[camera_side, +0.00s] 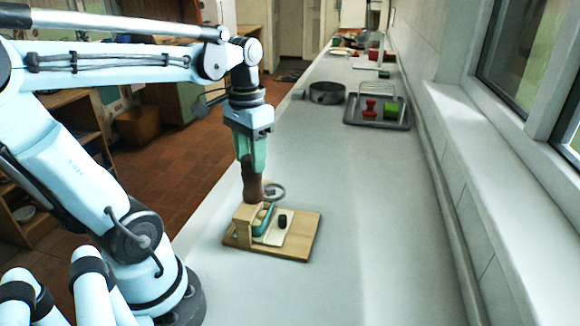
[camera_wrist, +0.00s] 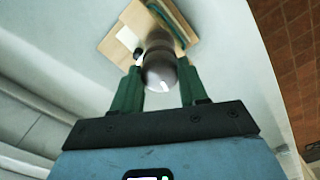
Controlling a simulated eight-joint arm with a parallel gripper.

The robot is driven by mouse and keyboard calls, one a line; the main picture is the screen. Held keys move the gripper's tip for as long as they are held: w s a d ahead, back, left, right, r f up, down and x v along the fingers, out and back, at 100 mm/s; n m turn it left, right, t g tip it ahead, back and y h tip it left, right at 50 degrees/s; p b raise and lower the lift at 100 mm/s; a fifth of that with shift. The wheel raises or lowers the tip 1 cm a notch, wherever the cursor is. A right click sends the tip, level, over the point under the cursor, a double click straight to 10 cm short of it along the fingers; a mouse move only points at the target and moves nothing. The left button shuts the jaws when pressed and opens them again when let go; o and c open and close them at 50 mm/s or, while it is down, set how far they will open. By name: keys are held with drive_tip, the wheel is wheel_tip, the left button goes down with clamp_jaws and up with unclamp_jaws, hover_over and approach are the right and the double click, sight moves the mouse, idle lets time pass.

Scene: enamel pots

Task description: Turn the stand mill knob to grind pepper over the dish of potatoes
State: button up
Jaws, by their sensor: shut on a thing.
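The brown stand mill (camera_side: 252,190) stands upright at the back left of a wooden board. Its rounded, glossy knob (camera_wrist: 160,72) shows in the wrist view between two green fingers. My gripper (camera_side: 250,170) points down from above and is shut on the knob; it also shows in the wrist view (camera_wrist: 159,68). The teal dish (camera_side: 261,225) sits low beside the mill's wooden stand (camera_side: 243,217), with pale potatoes (camera_side: 261,214) in it. The dish is partly hidden by the stand. Any ground pepper is too small to see.
The wooden board (camera_side: 298,245) carries a white card and a small black object (camera_side: 282,220). A grey ring (camera_side: 276,191) lies just behind. Farther back are a dark round pan (camera_side: 327,93) and a tray (camera_side: 377,122) with red and green items. The right counter is clear.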

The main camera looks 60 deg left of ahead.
drive_tip(key=m, duration=0.4)
drive_tip(key=shift+m, duration=0.4)
drive_tip(key=m, duration=0.5)
drive_tip(key=o, duration=1.5)
drive_tip(key=n, duration=2)
drive_tip(key=shift+n, duration=0.3)
